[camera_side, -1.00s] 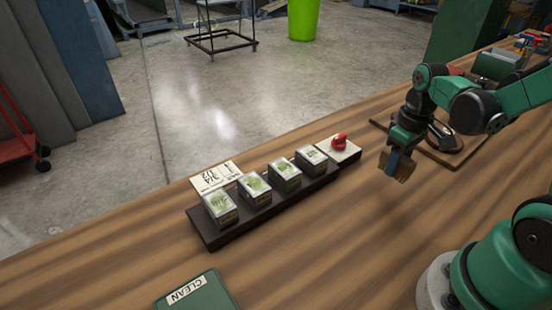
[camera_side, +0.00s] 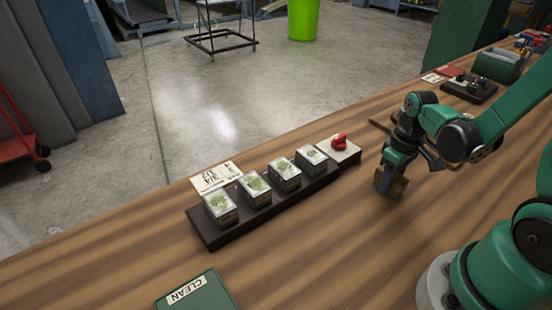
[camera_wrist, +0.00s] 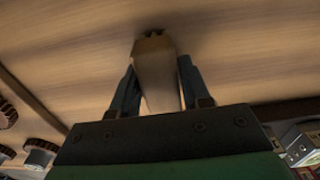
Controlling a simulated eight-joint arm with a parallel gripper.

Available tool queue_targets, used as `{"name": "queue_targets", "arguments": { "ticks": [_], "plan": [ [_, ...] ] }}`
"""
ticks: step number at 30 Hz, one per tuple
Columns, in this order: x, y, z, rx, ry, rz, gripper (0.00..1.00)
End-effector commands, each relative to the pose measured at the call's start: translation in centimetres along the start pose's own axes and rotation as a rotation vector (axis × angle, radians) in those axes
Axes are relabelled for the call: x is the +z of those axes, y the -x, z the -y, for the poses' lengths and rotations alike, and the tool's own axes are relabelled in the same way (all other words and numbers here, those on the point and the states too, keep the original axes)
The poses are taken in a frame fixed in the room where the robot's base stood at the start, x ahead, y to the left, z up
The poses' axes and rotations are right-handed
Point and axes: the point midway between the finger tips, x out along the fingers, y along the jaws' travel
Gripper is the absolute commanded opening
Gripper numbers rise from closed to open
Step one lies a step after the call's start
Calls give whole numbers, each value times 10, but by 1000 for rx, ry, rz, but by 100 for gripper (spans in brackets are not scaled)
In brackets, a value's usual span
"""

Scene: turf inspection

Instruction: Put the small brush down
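The small brush is a tan wooden piece, seen in the wrist view (camera_wrist: 156,75) between my two dark blue fingers, with dark bristle tips at its far end. In the side view the brush (camera_side: 398,187) shows as a brown block beside the blue finger. My gripper (camera_side: 388,183) is shut on it and points down, low over the wooden table, right of the red-knob box. The brush is close to the tabletop, with a soft shadow near its tip. I cannot tell whether it touches.
A dark tray (camera_side: 212,237) holds several small turf boxes. A box with a red knob (camera_side: 339,141) stands at its right end, a printed card (camera_side: 214,176) behind. A green CLEAN mat (camera_side: 205,295) lies in front. A dark rack (camera_side: 468,93) stands far right. The table's middle is clear.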

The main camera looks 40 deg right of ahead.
Motion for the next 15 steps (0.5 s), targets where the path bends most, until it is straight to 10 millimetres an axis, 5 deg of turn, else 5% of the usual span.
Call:
{"name": "queue_targets", "arguments": {
  "ticks": [2, 15],
  "plan": [
    [0, 0, 0, 0, 0, 0, 67],
    [0, 5, 0, 0, 0, 0, 68]
  ]
}}
